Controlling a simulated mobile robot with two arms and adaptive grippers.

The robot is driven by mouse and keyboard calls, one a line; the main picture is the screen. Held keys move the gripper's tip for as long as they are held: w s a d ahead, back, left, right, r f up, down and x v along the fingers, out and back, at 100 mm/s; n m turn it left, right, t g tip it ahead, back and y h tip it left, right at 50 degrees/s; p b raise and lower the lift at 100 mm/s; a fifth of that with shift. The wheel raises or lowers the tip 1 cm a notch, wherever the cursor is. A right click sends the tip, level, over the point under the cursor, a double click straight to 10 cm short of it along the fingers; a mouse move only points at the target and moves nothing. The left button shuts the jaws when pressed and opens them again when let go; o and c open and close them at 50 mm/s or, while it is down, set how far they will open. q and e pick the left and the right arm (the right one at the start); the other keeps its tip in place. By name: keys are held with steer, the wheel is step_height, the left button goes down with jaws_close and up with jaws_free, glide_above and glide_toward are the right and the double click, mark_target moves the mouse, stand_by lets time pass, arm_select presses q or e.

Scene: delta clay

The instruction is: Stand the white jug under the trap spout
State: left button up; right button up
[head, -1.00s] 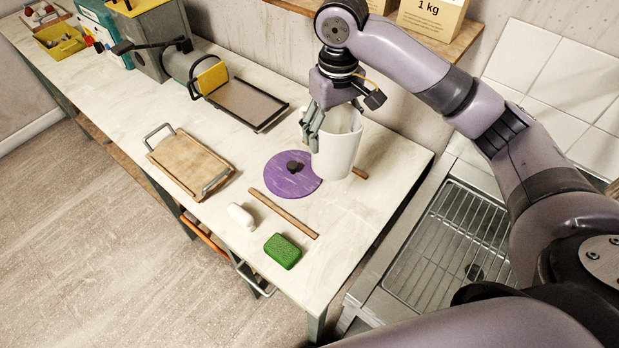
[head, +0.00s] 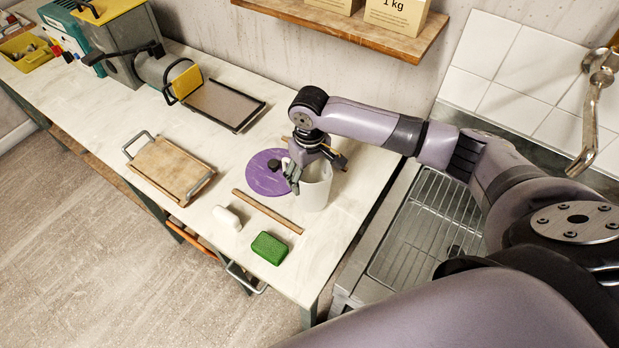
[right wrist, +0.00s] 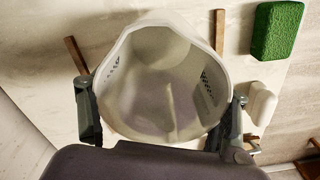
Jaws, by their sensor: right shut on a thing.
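The white jug (head: 319,190) is upright over the right part of the worktop, beside the purple disc. My right gripper (head: 296,172) is shut on it. In the right wrist view I look down into the jug (right wrist: 155,75), which looks empty, with a finger of the gripper (right wrist: 163,115) on each side. Its base seems at or close to the worktop; I cannot tell whether it touches. I cannot pick out a trap spout in these views. My left gripper is not in view.
A purple disc with a dark knob (head: 262,181), a wooden stick (head: 267,211), a white lump (head: 227,217) and a green block (head: 269,248) lie near the jug. A sink with a wire rack (head: 425,235) and a tap (head: 590,115) are at right. A wooden board (head: 170,172) lies left.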

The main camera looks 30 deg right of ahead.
mark_target(305, 180)
steer(key=shift+f, duration=1.25)
steer(key=o, duration=1.2)
steer(key=shift+f, duration=0.1)
